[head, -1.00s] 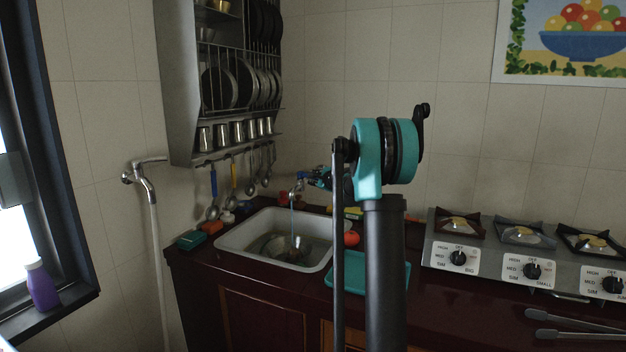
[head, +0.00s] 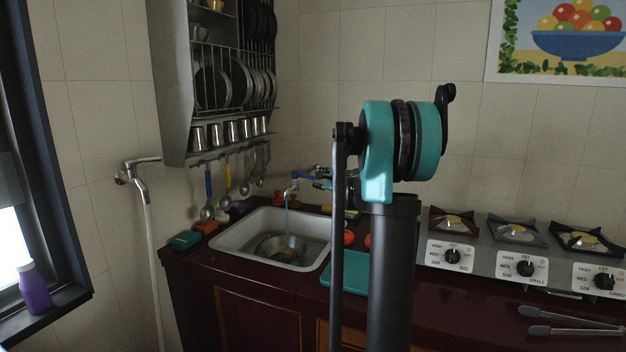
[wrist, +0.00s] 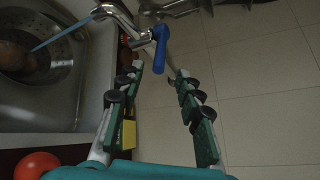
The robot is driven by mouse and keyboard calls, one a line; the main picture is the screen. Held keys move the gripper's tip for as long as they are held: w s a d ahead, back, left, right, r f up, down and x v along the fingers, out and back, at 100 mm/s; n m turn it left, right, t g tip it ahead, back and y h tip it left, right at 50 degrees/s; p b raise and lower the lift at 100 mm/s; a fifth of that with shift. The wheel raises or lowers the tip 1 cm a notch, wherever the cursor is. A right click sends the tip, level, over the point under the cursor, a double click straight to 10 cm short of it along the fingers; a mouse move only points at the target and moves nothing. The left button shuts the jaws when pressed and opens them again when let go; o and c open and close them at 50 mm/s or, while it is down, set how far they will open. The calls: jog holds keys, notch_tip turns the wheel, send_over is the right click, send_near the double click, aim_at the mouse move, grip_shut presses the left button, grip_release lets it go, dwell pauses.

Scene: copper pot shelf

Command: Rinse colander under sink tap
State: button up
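The metal colander (head: 281,248) sits in the sink basin (head: 232,234), with a round brown thing inside it. The colander (wrist: 14,50) is partly cut off at the left of the wrist view. A thin blue stream of water (head: 287,217) runs from the tap (head: 291,188) down into the colander. The tap's blue handle (wrist: 160,47) is just beyond my fingertips, apart from them. My gripper (wrist: 161,70) is open and empty; in the head view it shows small, right of the tap, partly hidden behind my arm.
A red tomato (wrist: 37,165) and a teal tray (head: 345,272) are right of the sink. A yellow item (wrist: 128,134) lies below my left finger. A rack (head: 224,100) with hanging ladles is above the sink; stoves (head: 520,250) stand to the right.

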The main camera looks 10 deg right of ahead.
jog(key=shift+v, duration=1.15)
dwell(2.4)
